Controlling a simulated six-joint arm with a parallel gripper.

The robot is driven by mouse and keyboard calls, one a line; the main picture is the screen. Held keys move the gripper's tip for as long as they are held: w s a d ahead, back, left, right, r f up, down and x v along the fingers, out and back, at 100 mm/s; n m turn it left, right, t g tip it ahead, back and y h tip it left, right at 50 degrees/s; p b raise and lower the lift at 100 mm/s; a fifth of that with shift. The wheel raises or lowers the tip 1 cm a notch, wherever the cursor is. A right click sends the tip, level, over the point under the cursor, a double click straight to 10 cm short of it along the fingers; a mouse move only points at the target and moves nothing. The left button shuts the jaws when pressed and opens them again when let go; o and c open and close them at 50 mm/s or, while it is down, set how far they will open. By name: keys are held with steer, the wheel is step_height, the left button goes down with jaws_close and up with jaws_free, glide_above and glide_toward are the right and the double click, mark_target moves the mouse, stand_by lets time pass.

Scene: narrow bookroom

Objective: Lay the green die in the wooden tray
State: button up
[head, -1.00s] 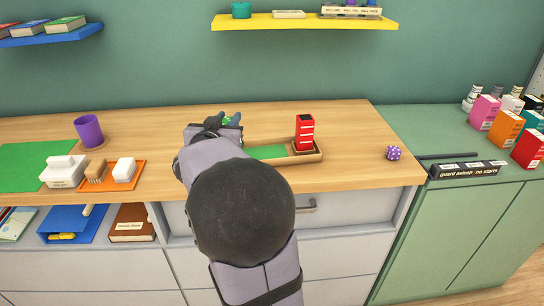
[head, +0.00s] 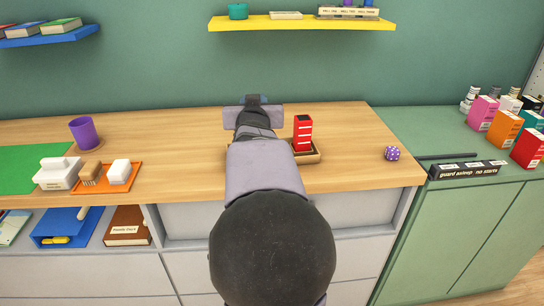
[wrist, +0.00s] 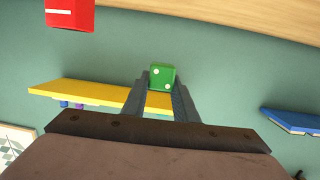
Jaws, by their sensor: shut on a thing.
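The green die (wrist: 162,77) shows white pips in the wrist view. It sits between the two fingertips of my gripper (wrist: 161,90), which is shut on it and holds it up in the air. In the head view my gripper (head: 254,101) is at the back of the wooden counter, and the die is hidden behind it. The wooden tray (head: 318,157) is on the counter, mostly hidden behind my arm; only its right end shows. A red box-like tower (head: 303,133) with white marks stands at that end and also shows in the wrist view (wrist: 70,14).
A purple die (head: 392,153) lies on the counter at right. A purple cup (head: 84,133) and an orange mat (head: 107,180) with small blocks are at left. A yellow shelf (head: 300,23) hangs on the wall above my gripper. Counter right of the tray is mostly clear.

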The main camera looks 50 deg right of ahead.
steer(key=shift+n+t+y, duration=0.8)
steer(key=w+a+f, duration=0.1)
steer(key=f, duration=0.1)
steer(key=w+a+f, duration=0.1)
steer(key=a+f, duration=0.1)
steer(key=shift+w+f, duration=0.1)
steer(key=shift+w, duration=0.1)
steer(key=shift+f+b, duration=0.55)
steer(key=shift+f, duration=4.4)
steer(key=shift+f, duration=0.1)
steer(key=shift+f, duration=0.1)
steer(key=o, duration=0.7)
steer(key=shift+o, duration=0.4)
